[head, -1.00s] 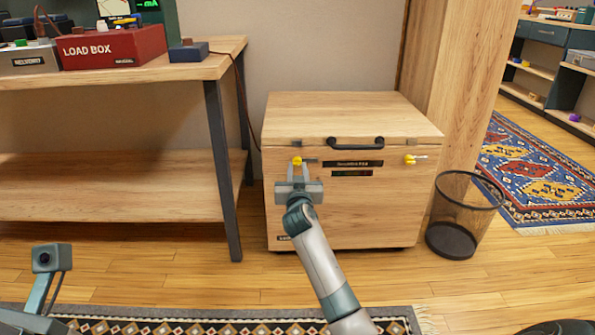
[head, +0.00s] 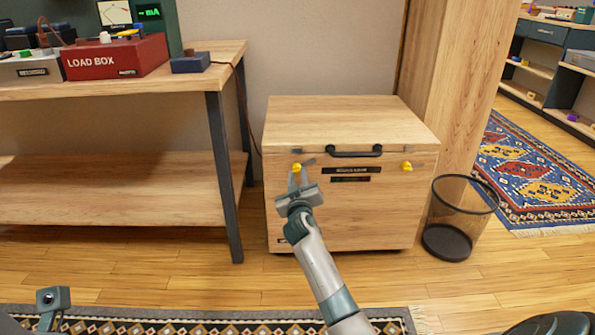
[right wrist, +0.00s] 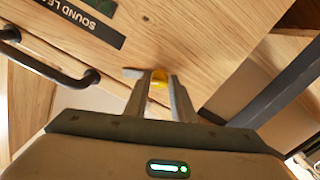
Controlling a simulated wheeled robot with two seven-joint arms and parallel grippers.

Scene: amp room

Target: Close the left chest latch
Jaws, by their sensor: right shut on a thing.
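The wooden chest (head: 385,215) stands against the wall with its lid (head: 345,118) down. Its left latch (head: 297,167) has a yellow knob and a thin grey lever reaching to the right. My right gripper (head: 299,177) is at the chest front with its fingers closed around this knob. In the right wrist view the yellow knob (right wrist: 159,79) sits between the fingertips, with the grey lever (right wrist: 133,73) beside it. The right latch (head: 406,166) also has a yellow knob, and nothing touches it.
A black handle (head: 355,152) sticks out at the lid's front edge, right of my right gripper. A wooden workbench (head: 120,185) stands on the left, with a red load box (head: 115,58) on top. A wire mesh bin (head: 460,215) stands right of the chest.

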